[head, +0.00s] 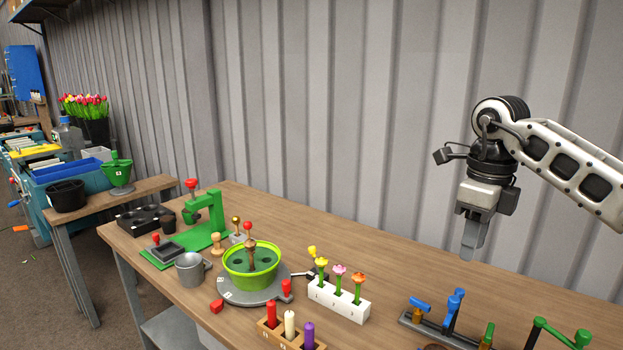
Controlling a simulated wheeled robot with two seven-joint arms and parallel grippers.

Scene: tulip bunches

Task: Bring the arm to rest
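My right gripper (473,245) hangs in the air above the right part of the wooden workbench (405,262), fingers pointing down. Its fingers overlap from this angle, so whether they are open or shut does not show. I see nothing held below the fingertips. My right arm (575,165) comes in from the right edge, bent at the joint above the gripper. A white block (338,302) with three tulips stands on the bench, left of and below the gripper in the picture. My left arm and gripper are out of view.
A green bowl (250,263) on a grey turntable, a candle rack (290,335), a grey mug (190,268) and a green press (205,225) stand on the bench. Coloured levers (450,315) stand at the front right. The wall (350,110) rises behind. Bare wood lies between tulips and levers.

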